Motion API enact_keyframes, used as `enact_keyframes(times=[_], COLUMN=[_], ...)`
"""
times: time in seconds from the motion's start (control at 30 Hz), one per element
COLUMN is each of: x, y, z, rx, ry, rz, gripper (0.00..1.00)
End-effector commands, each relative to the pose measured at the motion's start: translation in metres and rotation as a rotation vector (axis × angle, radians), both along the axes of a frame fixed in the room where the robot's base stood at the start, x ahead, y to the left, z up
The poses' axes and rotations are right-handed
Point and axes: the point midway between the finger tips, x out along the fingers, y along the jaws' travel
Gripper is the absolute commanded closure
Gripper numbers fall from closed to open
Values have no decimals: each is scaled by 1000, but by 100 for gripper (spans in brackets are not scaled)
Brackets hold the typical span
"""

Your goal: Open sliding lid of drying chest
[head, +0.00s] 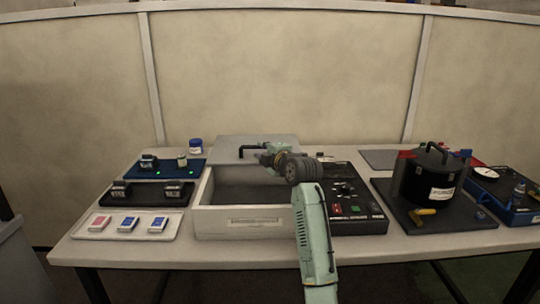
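The drying chest (245,222) is a white box in the middle of the table with a label on its front wall. Its grey lid (225,143) lies at the back of the box. The front part of the chest is uncovered, and its dark inside shows. A black bar handle (247,149) stands on the lid. My gripper (266,151) is at the right end of this handle, reaching over the chest from the right. Its fingers are small and partly hidden by my wrist, so I cannot tell whether they touch or hold the handle.
A black control panel (350,207) adjoins the chest on the right. Beyond it stands a black cylinder (433,177) on a dark mat (462,213). Blue and black trays with small blocks and a white tray (95,234) with cards lie left. A pale wall closes the back.

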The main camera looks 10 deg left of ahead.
Motion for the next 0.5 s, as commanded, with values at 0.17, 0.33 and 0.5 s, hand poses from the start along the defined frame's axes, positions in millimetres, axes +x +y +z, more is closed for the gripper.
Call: enact_keyframes(times=[0.17,0.33,0.5], x=[-28,-43,-47], y=[-24,-35,-38], z=[6,10,11], rx=[0,1,1], ry=[-1,1,1], rz=[-2,0,0], gripper=[80,80,80])
